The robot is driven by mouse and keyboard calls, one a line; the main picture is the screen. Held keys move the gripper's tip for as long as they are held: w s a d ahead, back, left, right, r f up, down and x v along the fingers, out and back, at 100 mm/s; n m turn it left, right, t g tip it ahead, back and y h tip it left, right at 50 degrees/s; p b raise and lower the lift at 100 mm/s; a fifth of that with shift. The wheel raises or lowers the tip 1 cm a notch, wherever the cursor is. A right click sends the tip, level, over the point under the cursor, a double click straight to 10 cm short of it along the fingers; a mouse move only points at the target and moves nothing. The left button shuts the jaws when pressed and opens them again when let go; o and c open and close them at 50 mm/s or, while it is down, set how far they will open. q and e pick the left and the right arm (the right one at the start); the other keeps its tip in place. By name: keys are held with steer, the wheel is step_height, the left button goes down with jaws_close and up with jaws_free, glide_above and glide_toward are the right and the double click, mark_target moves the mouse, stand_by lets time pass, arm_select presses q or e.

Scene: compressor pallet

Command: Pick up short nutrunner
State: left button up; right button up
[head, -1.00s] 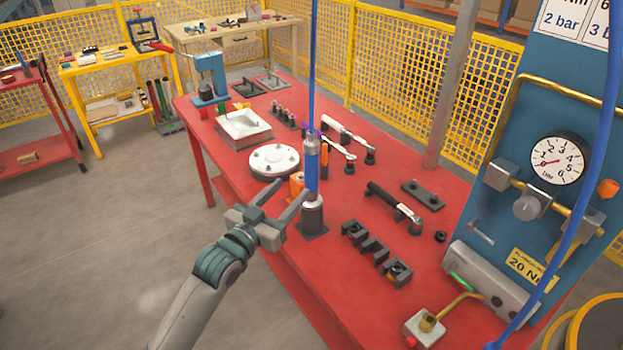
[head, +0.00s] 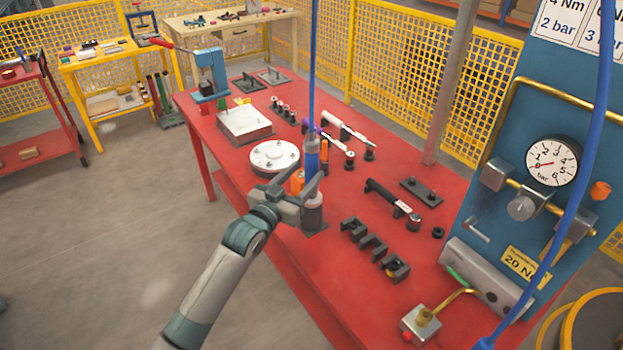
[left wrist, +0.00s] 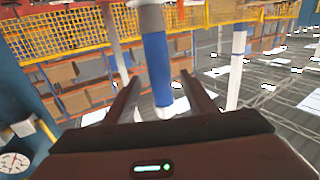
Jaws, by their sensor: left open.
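The short nutrunner (head: 312,160) is an upright tool with a blue grip and a grey lower body. It stands in a dark holder (head: 320,227) at the near edge of the red table, with a blue hose rising from its top. My left gripper (head: 304,180) is open at the nutrunner, and its jaw partly hides the tool. In the left wrist view the nutrunner (left wrist: 157,70) shows between the two spread fingers (left wrist: 160,88), with a gap on both sides. My right gripper is not in view.
An orange object (head: 297,181) stands close behind my gripper. A white round flange (head: 274,156) lies beyond it. Black blocks (head: 372,246) and a torque wrench (head: 385,196) lie to the right. A blue gauge panel (head: 550,110) stands at the right.

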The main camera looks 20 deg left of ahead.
mark_target(308, 169)
arm_select(q)
steer(key=x, duration=0.1)
steer(key=p+x, duration=0.1)
steer(key=x, duration=0.1)
steer(key=shift+w+r, duration=0.1)
steer(key=shift+r, duration=0.15)
steer(key=shift+w+d+f+p, duration=0.15)
steer(key=shift+w+p, duration=0.25)
steer(key=shift+w, duration=0.3)
jaws_close()
stand_by(0.8)
